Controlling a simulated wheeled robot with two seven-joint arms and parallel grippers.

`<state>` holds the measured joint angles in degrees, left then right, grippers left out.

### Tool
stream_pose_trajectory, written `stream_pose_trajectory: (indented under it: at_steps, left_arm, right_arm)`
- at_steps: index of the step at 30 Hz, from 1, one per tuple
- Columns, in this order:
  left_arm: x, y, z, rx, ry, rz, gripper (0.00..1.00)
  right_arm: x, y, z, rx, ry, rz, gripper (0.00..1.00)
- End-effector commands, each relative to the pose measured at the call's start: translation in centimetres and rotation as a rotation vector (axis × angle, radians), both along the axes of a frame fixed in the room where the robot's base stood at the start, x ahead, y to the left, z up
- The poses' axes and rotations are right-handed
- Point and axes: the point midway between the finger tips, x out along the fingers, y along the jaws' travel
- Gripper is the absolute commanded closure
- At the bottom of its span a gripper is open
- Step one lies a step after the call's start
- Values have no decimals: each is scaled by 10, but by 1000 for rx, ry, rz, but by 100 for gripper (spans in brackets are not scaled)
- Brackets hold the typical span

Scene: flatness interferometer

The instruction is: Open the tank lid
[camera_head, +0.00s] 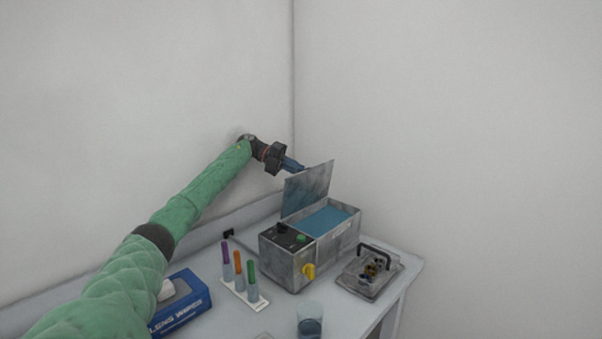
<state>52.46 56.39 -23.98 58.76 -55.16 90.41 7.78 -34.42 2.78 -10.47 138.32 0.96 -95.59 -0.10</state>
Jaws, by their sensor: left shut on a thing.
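The grey metal tank (287,268) stands on the table near the corner of the walls, with blue liquid in its open top. Its lid (307,191) is raised and stands steeply upright along the tank's back left edge. My left gripper (298,168) is at the lid's upper left edge, shut on the lid; the fingertips are small and partly hidden there. My right gripper is not in view.
A rack (244,295) of colored-cap tubes, a beaker (310,320) and a blue lens wipes box (183,305) stand in front and left. The table's right edge is close to the tray.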

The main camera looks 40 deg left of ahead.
Motion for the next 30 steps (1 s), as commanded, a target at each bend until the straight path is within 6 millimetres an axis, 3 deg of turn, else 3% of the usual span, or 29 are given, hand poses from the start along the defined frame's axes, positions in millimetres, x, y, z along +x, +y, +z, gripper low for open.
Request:
stream_pose_trajectory:
  at_steps: [9,21,22,25,30]
  left_arm:
    - [1,10,-5,-70,8,1,100]
    - [1,10,-5,-73,9,0,100]
    - [1,10,-5,-73,9,0,84]
    - [1,10,-5,-74,8,-1,66]
    - [1,10,-5,-74,8,-1,66]
  right_arm:
    - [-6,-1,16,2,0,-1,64]
    - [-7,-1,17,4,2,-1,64]
    - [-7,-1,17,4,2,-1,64]
    - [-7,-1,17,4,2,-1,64]
    - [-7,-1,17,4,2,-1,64]
